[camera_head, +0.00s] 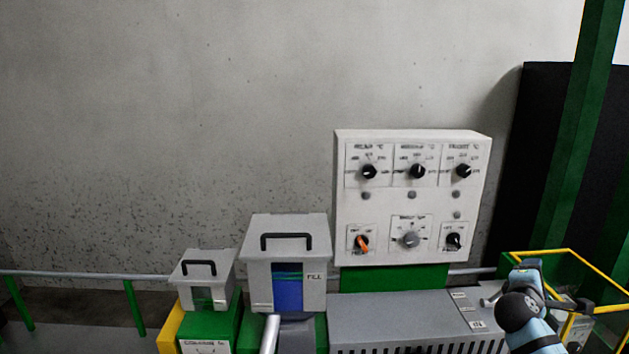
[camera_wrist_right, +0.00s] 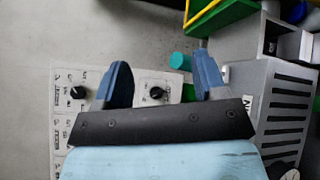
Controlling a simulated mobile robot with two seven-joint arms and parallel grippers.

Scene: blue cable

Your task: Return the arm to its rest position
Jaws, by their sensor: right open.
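My right arm (camera_head: 530,312), light blue with a black joint, is at the lower right of the head view, in front of the grey machine and a yellow-railed green frame. In the right wrist view my right gripper (camera_wrist_right: 163,78) has its two blue fingers wide apart with nothing between them. Behind the fingers is the white control panel (camera_wrist_right: 65,115) with black knobs. My left gripper is not in view.
The control panel (camera_head: 411,198) stands above the grey machine (camera_head: 390,312). Two grey hoppers with black handles, a large one (camera_head: 260,277) and a small one (camera_head: 187,272), stand left of it. The yellow rail (camera_head: 540,251) is close to my right arm. A teal cylinder (camera_wrist_right: 180,61) shows beyond the fingers.

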